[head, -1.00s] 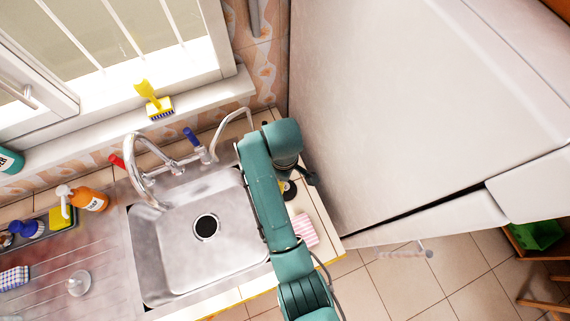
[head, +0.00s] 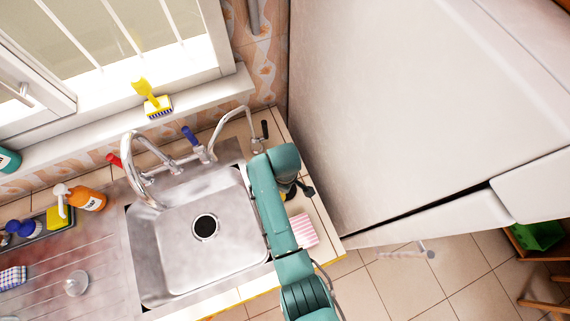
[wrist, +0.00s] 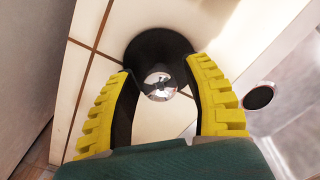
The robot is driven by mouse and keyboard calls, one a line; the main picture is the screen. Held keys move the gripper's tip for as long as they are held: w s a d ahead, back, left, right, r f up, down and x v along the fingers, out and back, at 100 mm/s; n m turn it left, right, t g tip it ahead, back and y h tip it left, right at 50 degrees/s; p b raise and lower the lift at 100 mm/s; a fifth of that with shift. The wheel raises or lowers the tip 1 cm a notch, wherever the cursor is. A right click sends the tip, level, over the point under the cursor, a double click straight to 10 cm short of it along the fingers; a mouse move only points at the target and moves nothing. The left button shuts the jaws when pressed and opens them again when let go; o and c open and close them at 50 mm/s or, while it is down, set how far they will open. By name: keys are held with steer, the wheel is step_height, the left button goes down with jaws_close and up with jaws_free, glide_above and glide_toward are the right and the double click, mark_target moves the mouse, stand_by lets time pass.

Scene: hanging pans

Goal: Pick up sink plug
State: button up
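The sink plug (wrist: 158,46) is a black round disc with a shiny metal middle. My gripper (wrist: 162,72) is open, with one yellow-padded finger on each side of the plug's metal middle. I cannot tell whether the fingers touch it. In the head view my arm covers the plug and most of the gripper.
The steel sink (head: 180,260) with its dark drain (head: 205,227) is left of my arm. A pink striped cloth (head: 303,231) lies on the counter nearby. Taps (head: 172,166) stand behind the sink. A large white cabinet or fridge (head: 400,110) rises close on the right.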

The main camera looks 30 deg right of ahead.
jaws_close()
